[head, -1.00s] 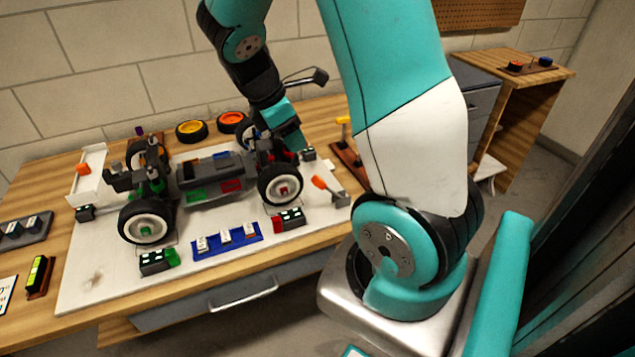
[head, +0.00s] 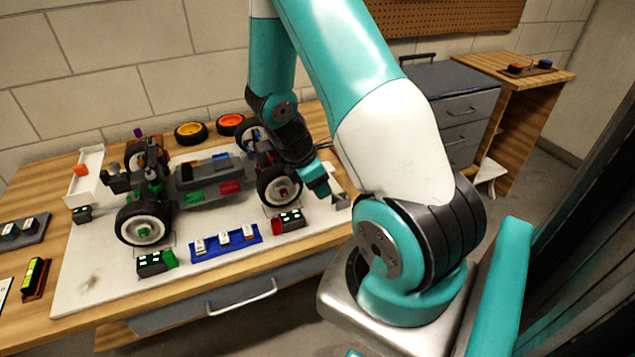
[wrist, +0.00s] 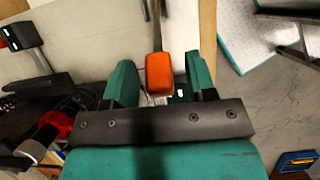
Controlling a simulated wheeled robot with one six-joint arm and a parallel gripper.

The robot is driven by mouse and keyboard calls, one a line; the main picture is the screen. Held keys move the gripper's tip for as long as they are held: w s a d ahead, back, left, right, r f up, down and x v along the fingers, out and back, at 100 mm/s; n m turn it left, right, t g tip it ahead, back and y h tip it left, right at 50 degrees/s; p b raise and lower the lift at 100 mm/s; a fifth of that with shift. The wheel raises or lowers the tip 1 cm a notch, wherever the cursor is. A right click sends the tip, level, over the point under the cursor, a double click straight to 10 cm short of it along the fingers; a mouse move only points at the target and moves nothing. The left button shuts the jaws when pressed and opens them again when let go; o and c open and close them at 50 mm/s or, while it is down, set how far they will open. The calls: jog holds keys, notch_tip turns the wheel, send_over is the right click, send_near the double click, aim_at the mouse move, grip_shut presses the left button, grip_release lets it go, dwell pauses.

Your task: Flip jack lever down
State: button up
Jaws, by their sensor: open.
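The jack lever's orange handle (wrist: 159,73) shows in the wrist view, between the two teal fingers of my gripper (wrist: 161,78). A thin grey shaft (wrist: 155,30) runs from it toward the top of the picture. The fingers are open, one on each side of the handle; I cannot tell whether they touch it. In the head view my gripper (head: 320,187) hangs at the right front corner of the white board and hides the handle. Only the grey jack base (head: 341,202) shows below it. The car (head: 210,178) stands left of the gripper.
The near right wheel (head: 279,187) is close beside my gripper. A small black and red block (head: 288,220) and a blue tray (head: 226,243) lie in front of the car.

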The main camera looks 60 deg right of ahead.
grip_shut()
jog(key=shift+r, duration=0.15)
